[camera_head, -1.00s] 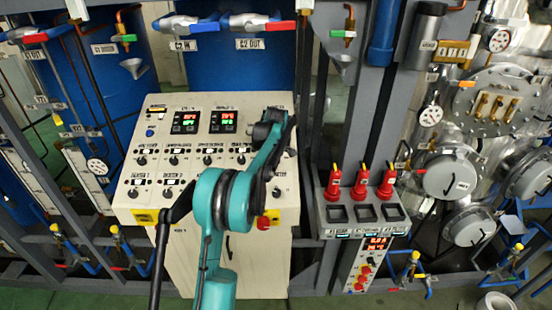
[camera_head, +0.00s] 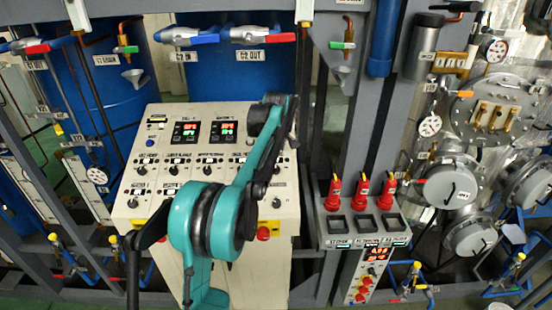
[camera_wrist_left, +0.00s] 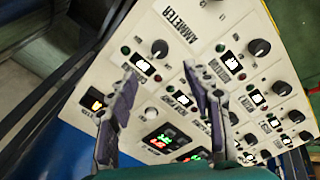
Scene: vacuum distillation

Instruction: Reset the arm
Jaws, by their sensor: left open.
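My left arm (camera_head: 262,155) is teal and black. It rises from the bottom of the head view and folds up in front of the cream control panel (camera_head: 130,200). Its fingers cannot be made out in that view. In the left wrist view my left gripper (camera_wrist_left: 163,92) is open, with its two dark fingers apart and nothing between them. Beyond the fingers the control panel (camera_wrist_left: 145,50) appears tilted, with knobs, labels and lit displays. I cannot tell the exact gap between fingertips and panel. My right gripper is not in view.
Blue tanks (camera_head: 255,85) and grey frame posts stand behind the panel. Valves with red and blue handles (camera_head: 190,35) run along the top. Several red plugs (camera_head: 362,190) stand on a small box to the right. Steel vessels with round flanges (camera_head: 495,105) are at far right.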

